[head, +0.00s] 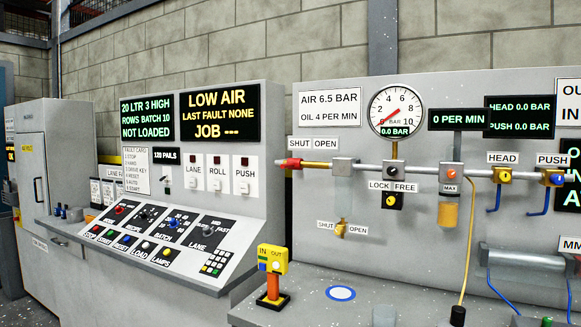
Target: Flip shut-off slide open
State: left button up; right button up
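A red slide (291,163) sits at the left end of a grey air pipe, below the word SHUT on a SHUT / OPEN label (313,143). A bare yellow stretch of pipe (318,166) lies to its right, below OPEN. A smaller brass fitting (340,230) hangs lower on the panel, between a second SHUT and OPEN marking. The round pressure gauge (395,107) reads 0.0 bar. Neither of my grippers shows in the head view.
A LOW AIR display (219,112) stands above the sloping console (155,235) at left. A yellow IN / OUT box (272,259) on a red post rises from the front ledge. Regulator, HEAD and PUSH fittings line the pipe to the right.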

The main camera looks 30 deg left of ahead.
aim_at(293, 163)
jog(key=i+j+z, duration=0.1)
jog(key=j+z, duration=0.2)
jog(key=j, duration=0.8)
jog(key=j+z, duration=0.25)
jog(key=j, duration=0.9)
jog(key=k+j+z, duration=0.1)
jog(key=j+z, duration=0.2)
jog(key=j, duration=0.8)
